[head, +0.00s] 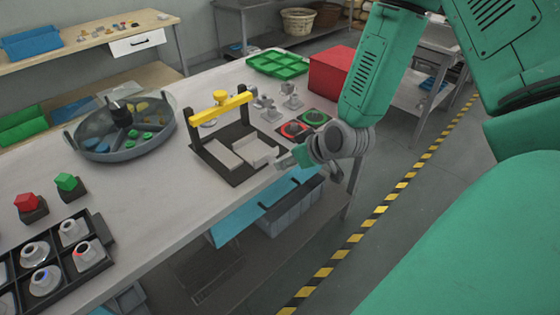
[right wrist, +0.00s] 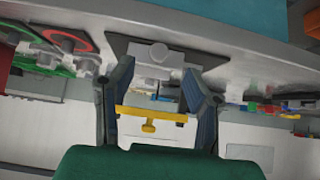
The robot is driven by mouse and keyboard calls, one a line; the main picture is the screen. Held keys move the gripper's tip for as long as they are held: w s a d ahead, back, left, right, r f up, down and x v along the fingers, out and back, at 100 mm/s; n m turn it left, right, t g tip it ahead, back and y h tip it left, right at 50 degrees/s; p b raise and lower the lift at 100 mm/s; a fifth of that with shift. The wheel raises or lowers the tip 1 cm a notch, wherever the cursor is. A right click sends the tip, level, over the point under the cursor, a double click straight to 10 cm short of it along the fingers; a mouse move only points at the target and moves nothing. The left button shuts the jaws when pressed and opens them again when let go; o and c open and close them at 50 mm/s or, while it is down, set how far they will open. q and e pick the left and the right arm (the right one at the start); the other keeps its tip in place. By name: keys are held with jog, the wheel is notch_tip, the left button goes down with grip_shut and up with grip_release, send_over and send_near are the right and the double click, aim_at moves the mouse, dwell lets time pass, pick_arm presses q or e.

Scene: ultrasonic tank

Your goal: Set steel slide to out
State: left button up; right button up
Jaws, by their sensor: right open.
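A fixture with a dark base (head: 235,178) and a yellow top bar (head: 222,107) stands near the table's front edge. Light grey metal parts, apparently the steel slide (head: 256,152), lie low in it, on the side towards my right gripper. My right gripper (head: 284,160) is open beside that end. In the right wrist view, its two fingers (right wrist: 160,85) are spread, with the slide's grey end and round knob (right wrist: 158,52) showing between them. Whether the fingers touch it I cannot tell. My left gripper is out of view.
Red and green round pads (head: 295,129) and small grey parts (head: 291,102) are close behind the gripper. A red box (head: 330,74) and green tray (head: 277,65) stand farther back. A round bowl (head: 122,138) is left of the fixture. Free floor lies right of the table.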

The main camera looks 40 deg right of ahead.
jog(key=v, duration=0.5)
jog(key=shift+d, duration=0.1)
dwell(0.3)
jog(key=s+a+f+g+b, duration=0.2)
jog(key=s+a+f+b, duration=0.1)
jog(key=s+f, duration=0.4)
jog(key=s+a+f+g+b, duration=0.3)
jog(key=s+f, duration=0.4)
jog(key=f, duration=0.6)
jog(key=s+a+f+g+b, duration=0.3)
jog(key=s+f, duration=0.4)
jog(key=f, duration=0.3)
jog(key=a+b, duration=0.1)
jog(key=b, duration=0.1)
jog(key=shift+s+a+h+b, duration=0.25)
jog(key=shift+a+h+b, duration=0.05)
jog(key=shift+a+h, duration=0.1)
jog(key=shift+d+f, duration=0.1)
jog(key=shift+f, duration=0.05)
